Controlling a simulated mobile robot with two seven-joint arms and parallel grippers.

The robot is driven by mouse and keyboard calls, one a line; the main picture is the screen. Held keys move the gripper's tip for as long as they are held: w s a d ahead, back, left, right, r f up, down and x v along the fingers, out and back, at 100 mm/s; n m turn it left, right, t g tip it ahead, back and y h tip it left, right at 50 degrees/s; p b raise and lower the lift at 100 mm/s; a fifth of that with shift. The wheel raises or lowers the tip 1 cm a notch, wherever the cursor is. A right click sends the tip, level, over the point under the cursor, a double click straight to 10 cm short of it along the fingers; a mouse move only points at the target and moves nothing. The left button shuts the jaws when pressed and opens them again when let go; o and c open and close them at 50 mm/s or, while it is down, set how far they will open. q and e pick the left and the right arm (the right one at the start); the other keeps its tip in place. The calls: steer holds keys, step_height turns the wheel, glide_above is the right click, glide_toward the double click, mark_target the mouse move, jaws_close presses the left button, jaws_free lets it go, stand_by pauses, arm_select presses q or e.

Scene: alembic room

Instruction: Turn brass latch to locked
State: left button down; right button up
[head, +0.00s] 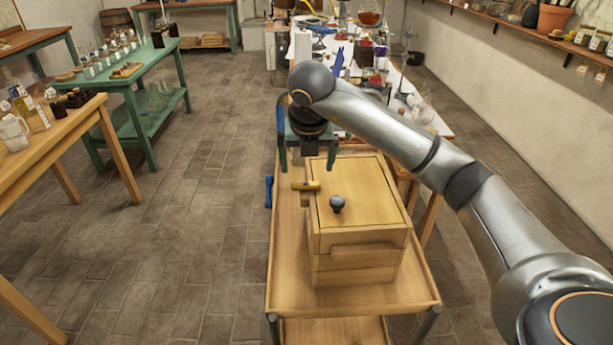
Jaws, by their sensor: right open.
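The brass latch (306,186) is a small bar at the left edge of a wooden box (375,190). It lies roughly crosswise, its right end over the lid and its left end past the edge. My right gripper (307,167) is above and just behind the latch, pointing down with its fingers apart and empty. A gap seems to show between the fingers and the latch, but its depth is hard to judge. A dark round knob (337,204) stands on the lid, right of the latch. My left gripper is out of view.
The box stands on a wooden cart (287,265) with a raised rim. A crowded white bench (440,128) lies behind and to the right. A green table (100,82) and a wooden table (60,132) stand left. The tiled floor between is clear.

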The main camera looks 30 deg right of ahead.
steer(key=shift+v, duration=2.75)
